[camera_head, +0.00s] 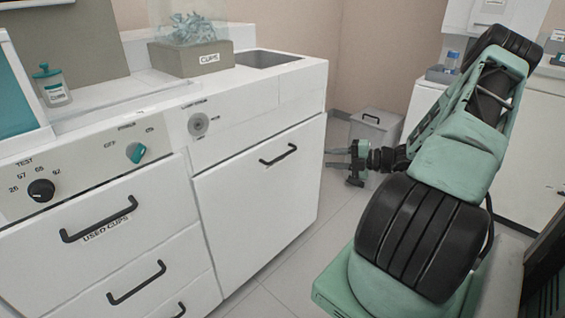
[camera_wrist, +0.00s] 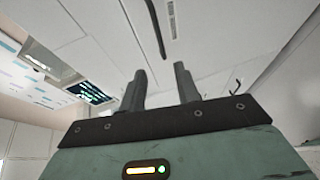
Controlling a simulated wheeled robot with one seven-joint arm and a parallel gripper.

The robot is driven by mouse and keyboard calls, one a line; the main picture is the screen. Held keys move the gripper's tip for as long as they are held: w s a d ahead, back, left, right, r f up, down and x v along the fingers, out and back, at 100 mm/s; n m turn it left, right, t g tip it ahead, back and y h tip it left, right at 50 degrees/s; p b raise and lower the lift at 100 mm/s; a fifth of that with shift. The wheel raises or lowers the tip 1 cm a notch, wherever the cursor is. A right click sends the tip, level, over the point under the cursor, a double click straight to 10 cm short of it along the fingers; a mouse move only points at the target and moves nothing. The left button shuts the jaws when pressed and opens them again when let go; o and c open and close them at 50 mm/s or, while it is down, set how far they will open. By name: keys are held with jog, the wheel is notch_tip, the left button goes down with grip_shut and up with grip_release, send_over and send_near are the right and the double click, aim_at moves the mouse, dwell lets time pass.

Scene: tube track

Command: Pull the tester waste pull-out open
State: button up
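The white tester cabinet shows closed fronts in the head view. A drawer front labelled USED CUPS (camera_head: 150,236) with a black bar handle (camera_head: 98,219) is at the left. Right of it is a wide plain front (camera_head: 262,205) with its own black handle (camera_head: 278,155). Which one is the waste pull-out is not marked. My gripper (camera_head: 328,158) is to the right of the wide front, its fingers pointing left, apart from both handles. In the wrist view my gripper (camera_wrist: 160,78) is open and empty. A dark handle (camera_wrist: 155,28) shows beyond the fingers.
More handled drawers (camera_head: 137,283) are at lower left. A test dial (camera_head: 41,190) and teal knob (camera_head: 136,152) sit above. A cup box (camera_head: 190,59) stands on the counter. A lidded grey bin (camera_head: 374,131) stands behind my gripper. Floor (camera_head: 300,262) before the wide front is clear.

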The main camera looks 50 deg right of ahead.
aim_at(284, 156)
jog(key=b+x, duration=0.3)
jog(key=x, duration=1.4)
grip_shut()
